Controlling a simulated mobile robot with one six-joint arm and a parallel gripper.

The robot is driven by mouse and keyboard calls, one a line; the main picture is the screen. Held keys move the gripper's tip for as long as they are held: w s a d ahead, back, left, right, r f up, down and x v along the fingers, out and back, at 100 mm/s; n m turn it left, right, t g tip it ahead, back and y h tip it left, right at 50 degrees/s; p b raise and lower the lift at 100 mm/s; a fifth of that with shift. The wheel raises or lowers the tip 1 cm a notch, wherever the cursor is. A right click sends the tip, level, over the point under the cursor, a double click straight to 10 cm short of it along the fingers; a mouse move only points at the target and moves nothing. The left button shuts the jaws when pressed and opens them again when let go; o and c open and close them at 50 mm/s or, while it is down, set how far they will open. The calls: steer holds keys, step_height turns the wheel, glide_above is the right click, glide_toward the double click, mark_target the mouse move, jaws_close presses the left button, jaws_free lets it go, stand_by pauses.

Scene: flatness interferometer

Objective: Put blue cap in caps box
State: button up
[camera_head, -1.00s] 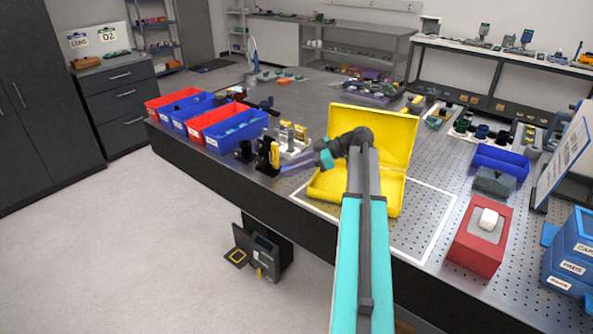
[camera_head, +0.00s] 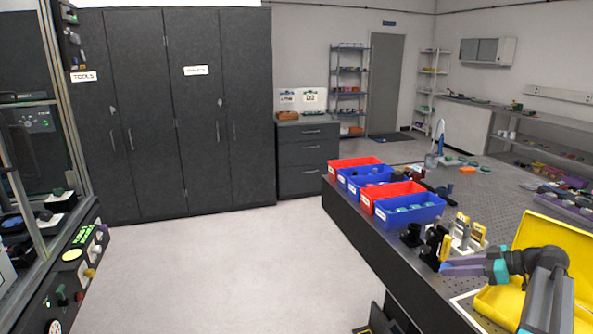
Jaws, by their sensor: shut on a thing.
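My gripper (camera_head: 450,268) reaches left from the end of my arm at the lower right. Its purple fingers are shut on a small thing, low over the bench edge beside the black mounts. I cannot pick out a blue cap elsewhere in view. The blue box with a label that seems to start "CAP", seen earlier at the far right, is out of view now.
Red and blue bins (camera_head: 408,215) line the bench's left edge. Black mounts (camera_head: 432,243) and yellow-topped parts (camera_head: 465,235) stand near my gripper. An open yellow case (camera_head: 540,236) is behind my arm. Dark cabinets (camera_head: 195,120) stand at the back left. The pale floor (camera_head: 230,260) is clear.

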steer(key=shift+o, duration=0.2)
steer(key=w+a+n+g, duration=0.1)
steer(key=w+a, duration=0.1)
steer(key=a, duration=0.4)
steer(key=shift+a+f+y, duration=0.2)
steer(key=shift+f+y, duration=0.2)
steer(key=s+a+f, duration=0.1)
steer(key=a+f, duration=0.1)
steer(key=a, duration=1.1)
steer(key=s+a+f, duration=0.1)
steer(key=a+f, duration=0.1)
steer(key=a, duration=1.2)
steer(key=shift+a, duration=0.2)
steer(key=shift+w, duration=0.1)
steer(key=w+d+r+m+t+h, duration=0.2)
steer(key=w+r+m+h, duration=0.3)
steer(key=r, duration=0.3)
steer(key=w+d+r+m+t+h, duration=0.3)
steer(key=w+d+r+m+h, duration=0.2)
steer(key=w+r, duration=0.3)
steer(key=shift+m, duration=0.4)
